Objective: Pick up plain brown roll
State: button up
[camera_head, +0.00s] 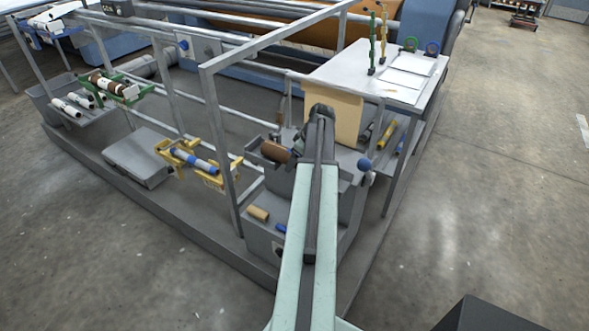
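A brown roll (275,151) shows beside the dark end of my arm, at the left of it, above the grey machine housing. A smaller light-brown roll (258,213) lies on the grey top lower down, next to a blue piece. I cannot tell which of the two is the plain brown roll. My gripper (297,147) is dark and is at the right end of the upper brown roll, close to it or touching. Its fingers are mostly hidden by my arm and too small to read, so I cannot tell whether it is open or shut.
A grey metal frame post (222,150) stands just left of my arm. Yellow brackets (180,150) hold a blue-and-white roll. A green bracket (115,88) holds another roll at the back left. A table (370,75) with papers stands at the right. Floor is clear at the far right.

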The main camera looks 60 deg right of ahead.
jog(key=shift+r, duration=0.1)
grip_shut()
jog(key=shift+r, duration=0.1)
notch_tip(320, 180, up, 10)
jog(key=p, duration=1)
